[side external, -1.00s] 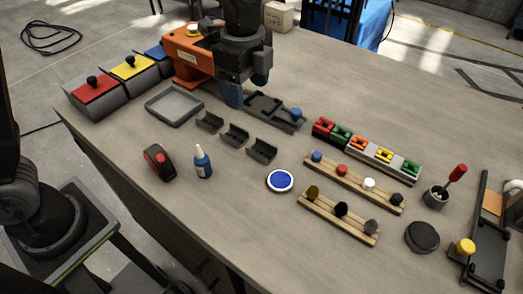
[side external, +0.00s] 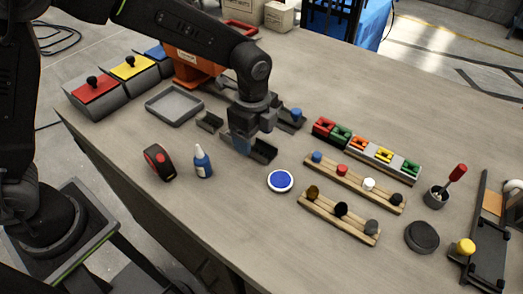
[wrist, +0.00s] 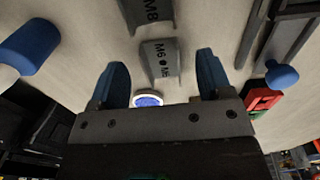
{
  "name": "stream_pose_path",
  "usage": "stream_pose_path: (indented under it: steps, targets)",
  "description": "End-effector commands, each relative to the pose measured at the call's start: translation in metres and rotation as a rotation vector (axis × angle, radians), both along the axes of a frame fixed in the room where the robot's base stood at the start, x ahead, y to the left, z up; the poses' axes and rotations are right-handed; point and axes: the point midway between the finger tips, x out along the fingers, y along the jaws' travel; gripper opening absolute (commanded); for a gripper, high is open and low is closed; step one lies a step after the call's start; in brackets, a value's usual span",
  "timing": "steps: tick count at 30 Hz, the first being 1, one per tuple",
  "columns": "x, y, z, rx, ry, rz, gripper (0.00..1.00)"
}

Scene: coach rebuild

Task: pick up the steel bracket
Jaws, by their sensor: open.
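Several dark grey channel-shaped pieces stand in a row mid-table in the side view; I cannot tell for sure which thing is the steel bracket. The left piece (side external: 209,122) and the right piece (side external: 264,151) show there, while my gripper (side external: 238,147) hides the middle of the row. In the wrist view, one grey piece marked M6 (wrist: 160,58) lies just beyond the gap between my blue fingertips (wrist: 160,80). Another piece marked M8 (wrist: 150,12) is cut off at the top edge. My gripper is open, and nothing shows held between its fingers.
A blue bottle (side external: 202,163) and a red-black tape measure (side external: 158,161) stand left of the gripper. A blue-white disc (side external: 280,180) lies to its front right. A dark fixture with a blue knob (side external: 296,114) sits behind. A grey tray (side external: 174,106) is at the back left.

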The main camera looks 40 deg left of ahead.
Motion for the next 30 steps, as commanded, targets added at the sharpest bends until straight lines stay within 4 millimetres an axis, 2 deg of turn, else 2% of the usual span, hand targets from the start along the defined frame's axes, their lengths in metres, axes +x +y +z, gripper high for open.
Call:
stream_pose_path:
  steps: [4,12,30]
  targets:
    - [-0.001,0.0,-0.017,0.001,0.003,0.0,0.72]
    - [0.0,0.0,-0.019,0.0,-0.001,0.0,0.72]
    - [0.0,0.0,-0.019,0.0,-0.001,0.0,0.17]
